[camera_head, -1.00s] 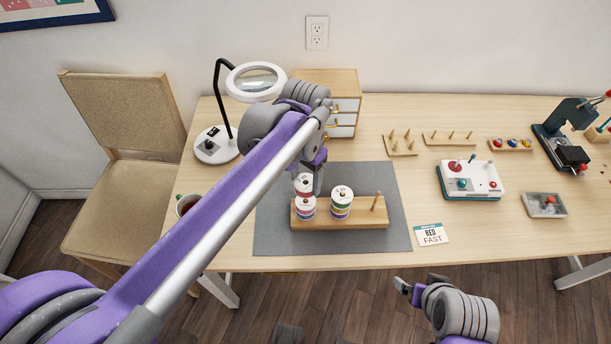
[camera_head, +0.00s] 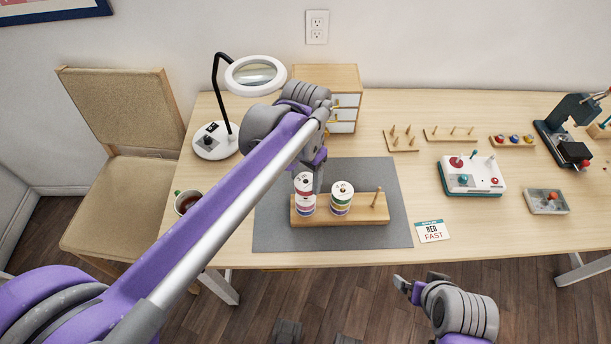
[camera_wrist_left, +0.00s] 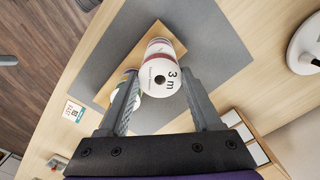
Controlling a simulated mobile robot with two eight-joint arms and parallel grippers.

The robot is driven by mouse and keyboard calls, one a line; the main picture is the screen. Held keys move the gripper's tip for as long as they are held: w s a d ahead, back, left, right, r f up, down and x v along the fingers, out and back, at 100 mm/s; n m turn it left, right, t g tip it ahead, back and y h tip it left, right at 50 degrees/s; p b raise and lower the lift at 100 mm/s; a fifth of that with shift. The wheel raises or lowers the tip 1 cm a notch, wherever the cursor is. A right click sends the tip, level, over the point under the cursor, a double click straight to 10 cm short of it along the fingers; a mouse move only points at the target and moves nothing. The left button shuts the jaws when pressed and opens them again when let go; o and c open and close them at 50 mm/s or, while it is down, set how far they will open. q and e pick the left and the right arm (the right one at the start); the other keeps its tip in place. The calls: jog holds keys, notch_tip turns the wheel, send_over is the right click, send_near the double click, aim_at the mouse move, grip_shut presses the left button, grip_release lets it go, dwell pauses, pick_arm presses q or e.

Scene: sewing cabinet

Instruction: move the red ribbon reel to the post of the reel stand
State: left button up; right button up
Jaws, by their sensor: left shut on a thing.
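The red ribbon reel (camera_head: 304,189) has a white top and a red side. It is at the top of the left column of reels on the wooden reel stand; I cannot tell whether it touches those below. My left gripper (camera_head: 318,184) is shut on it. In the left wrist view, the reel's white face (camera_wrist_left: 160,76), marked "3 m", sits between the two fingers (camera_wrist_left: 161,84). The stand (camera_head: 340,218) carries another reel stack (camera_head: 341,198) in the middle and a bare post (camera_head: 377,197) at right. My right gripper (camera_head: 409,286) is in front of the table, its opening unclear.
The stand is on a grey mat (camera_head: 275,236). A card (camera_head: 432,231) reading "RED FAST" lies to its right. A cup (camera_head: 187,202), a magnifier lamp (camera_head: 215,143) and a drawer box (camera_head: 345,100) are nearby. Peg racks (camera_head: 402,147) and devices fill the right side.

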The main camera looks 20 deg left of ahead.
pick_arm(q)
jog(key=shift+f+b, duration=0.85)
jog(key=shift+f, duration=0.6)
jog(key=o, duration=1.4)
notch_tip(320, 180, up, 11)
jog(key=p, duration=0.1)
jog(key=shift+f, duration=0.1)
jog(key=s+a+f+n+t+p, duration=0.2)
jog(key=s+a+f+p, duration=0.1)
jog(key=s, duration=0.4)
jog(key=s+a+f+n+t+p, duration=0.3)
jog(key=s+f, duration=0.2)
jog(key=s, duration=0.2)
jog(key=shift+a+f, duration=0.2)
jog(key=shift+a, duration=0.1)
